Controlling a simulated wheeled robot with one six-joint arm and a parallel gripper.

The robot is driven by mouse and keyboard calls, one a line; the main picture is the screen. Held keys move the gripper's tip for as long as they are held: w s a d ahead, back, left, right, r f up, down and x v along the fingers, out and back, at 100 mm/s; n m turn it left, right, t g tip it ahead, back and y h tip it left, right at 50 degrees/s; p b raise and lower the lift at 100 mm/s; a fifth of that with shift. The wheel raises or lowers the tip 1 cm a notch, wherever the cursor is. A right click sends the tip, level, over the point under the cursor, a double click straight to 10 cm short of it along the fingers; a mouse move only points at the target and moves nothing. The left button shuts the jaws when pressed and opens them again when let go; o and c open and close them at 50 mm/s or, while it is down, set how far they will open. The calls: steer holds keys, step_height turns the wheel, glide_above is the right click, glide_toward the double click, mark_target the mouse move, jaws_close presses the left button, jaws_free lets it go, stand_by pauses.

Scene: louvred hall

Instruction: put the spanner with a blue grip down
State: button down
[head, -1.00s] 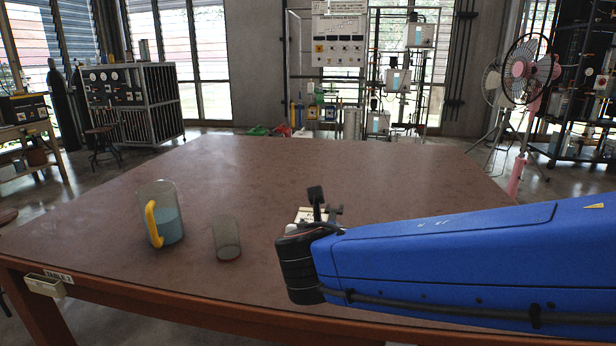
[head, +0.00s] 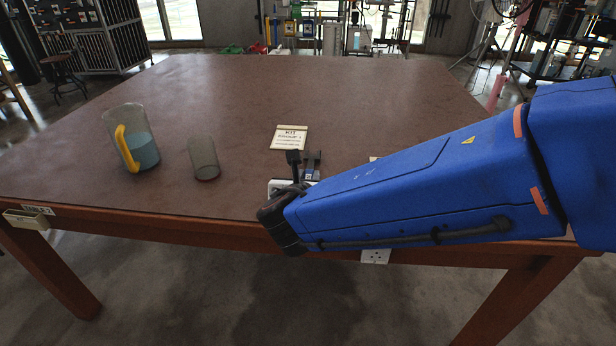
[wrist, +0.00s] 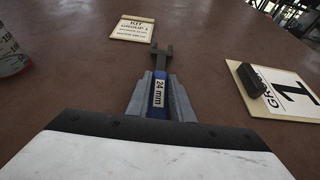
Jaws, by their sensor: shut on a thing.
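The spanner (wrist: 161,56) shows in the wrist view with its open metal end pointing away from me. My gripper is shut on this grip. In the head view my gripper (head: 308,168) is over the near part of the brown table (head: 240,100), close to its front edge. The spanner is hard to make out there. I cannot tell whether it touches the tabletop.
A "KIT GROUP 1" card (head: 289,137) lies beyond my gripper. A card with a large "1" (wrist: 290,97), with a black block (wrist: 250,79) on it, lies to the right. A jug (head: 146,150) and a glass (head: 204,160) stand left. The tabletop's far middle is clear.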

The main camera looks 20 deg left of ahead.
steer(key=shift+f, duration=0.15)
steer(key=c, duration=1.6)
jaws_free()
steer(key=shift+o, duration=0.2)
steer(key=shift+s+r, duration=0.15)
steer(key=shift+r, duration=0.15)
steer(key=v, duration=1.1)
steer(key=shift+s+d, duration=0.15)
steer(key=shift+s, duration=0.2)
